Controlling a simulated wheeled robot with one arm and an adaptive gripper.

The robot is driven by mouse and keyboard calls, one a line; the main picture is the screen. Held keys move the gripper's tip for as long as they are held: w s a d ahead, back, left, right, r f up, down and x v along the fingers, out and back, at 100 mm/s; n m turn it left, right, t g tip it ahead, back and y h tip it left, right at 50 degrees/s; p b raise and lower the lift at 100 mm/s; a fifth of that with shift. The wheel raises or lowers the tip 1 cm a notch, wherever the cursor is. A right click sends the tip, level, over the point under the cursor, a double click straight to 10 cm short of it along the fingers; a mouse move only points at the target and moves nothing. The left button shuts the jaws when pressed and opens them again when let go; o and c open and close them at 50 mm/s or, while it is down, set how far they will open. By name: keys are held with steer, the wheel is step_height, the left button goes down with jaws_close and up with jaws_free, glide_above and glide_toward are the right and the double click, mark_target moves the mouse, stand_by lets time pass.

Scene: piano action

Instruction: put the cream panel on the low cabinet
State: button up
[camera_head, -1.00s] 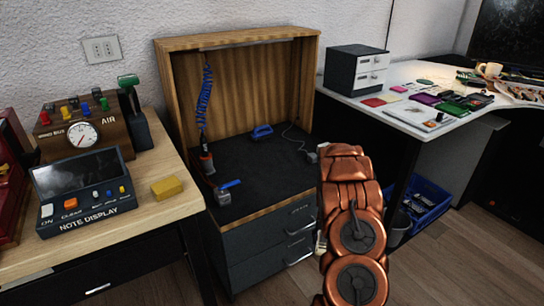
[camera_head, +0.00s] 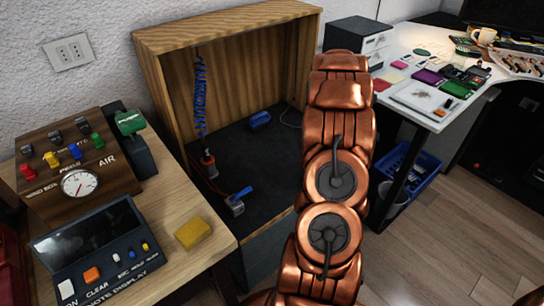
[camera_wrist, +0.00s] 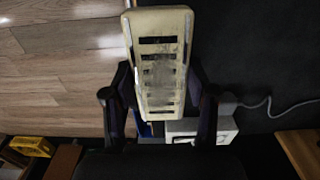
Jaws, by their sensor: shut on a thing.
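The cream panel (camera_wrist: 160,60), long with a row of dark slots, is in my gripper (camera_wrist: 159,82) in the wrist view. The dark fingers press on its two long sides, and its far end points up in the picture. The low cabinet has a black top (camera_head: 235,165) under a wooden hood, left of my copper arm in the head view. The arm hides the cabinet's right part, and the gripper and panel do not show in that view. The panel appears above the floor, beside a dark surface, in the wrist view.
On the cabinet top are a blue-handled tool (camera_head: 238,200), a blue object (camera_head: 260,120) and a coiled blue hose (camera_head: 200,95). A wooden desk (camera_head: 185,270) stands left, a white table (camera_head: 440,120) right. A pale box (camera_wrist: 225,132) with a cord lies behind the panel.

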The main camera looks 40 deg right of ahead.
glide_above(280, 166)
steer(key=shift+f, duration=0.7)
steer(key=shift+a+f, duration=0.1)
steer(key=shift+f, duration=1.65)
steer(key=shift+f, duration=0.15)
steer(key=o, duration=1.3)
